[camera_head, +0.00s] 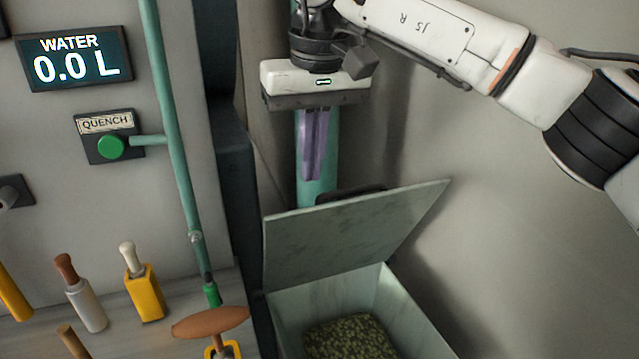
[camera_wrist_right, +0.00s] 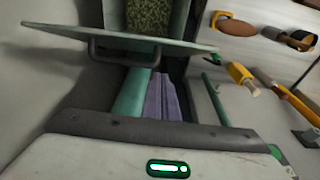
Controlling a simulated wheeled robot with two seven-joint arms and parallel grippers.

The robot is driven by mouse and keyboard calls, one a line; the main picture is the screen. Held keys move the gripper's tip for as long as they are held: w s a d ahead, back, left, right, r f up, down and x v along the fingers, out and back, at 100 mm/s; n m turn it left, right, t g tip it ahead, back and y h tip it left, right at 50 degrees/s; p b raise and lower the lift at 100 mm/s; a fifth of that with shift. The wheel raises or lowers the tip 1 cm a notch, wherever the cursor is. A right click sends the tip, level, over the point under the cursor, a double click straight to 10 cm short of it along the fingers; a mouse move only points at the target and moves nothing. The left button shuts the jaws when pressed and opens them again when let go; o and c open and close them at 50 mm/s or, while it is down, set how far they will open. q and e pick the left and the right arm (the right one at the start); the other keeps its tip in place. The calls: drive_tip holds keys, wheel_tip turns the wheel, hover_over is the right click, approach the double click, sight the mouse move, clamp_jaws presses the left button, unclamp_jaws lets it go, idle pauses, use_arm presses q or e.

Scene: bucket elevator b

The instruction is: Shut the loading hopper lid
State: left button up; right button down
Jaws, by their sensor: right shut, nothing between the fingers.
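The loading hopper (camera_head: 415,310) stands at the bottom right of the head view, with green granular material (camera_head: 350,338) inside. Its grey-green lid (camera_head: 350,230) is open and stands up steeply from the hopper's back edge. A dark handle (camera_head: 350,192) sits on the lid's far side; it shows in the wrist view (camera_wrist_right: 120,58) across the lid's outer face. My right gripper (camera_head: 312,176) is behind and above the lid, pointing down, with its purple fingers shut and empty. In the wrist view the fingers (camera_wrist_right: 158,78) end close to the handle; I cannot tell if they touch. My left gripper is not in view.
A green vertical pipe (camera_head: 318,195) runs behind my right gripper. A grey wall stands close on the right. At left are a water display (camera_head: 80,58) reading 0.0 L, a green quench button (camera_head: 111,147), and a bench with several handled tools (camera_head: 145,290).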

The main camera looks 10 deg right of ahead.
drive_tip(key=s, duration=0.1)
drive_tip(key=f, duration=0.1)
drive_tip(key=s, duration=0.1)
drive_tip(key=shift+s+d+f, duration=0.15)
drive_tip(key=shift+s+d, duration=0.15)
drive_tip(key=shift+s+f, duration=0.25)
drive_tip(key=shift+s, duration=0.25)
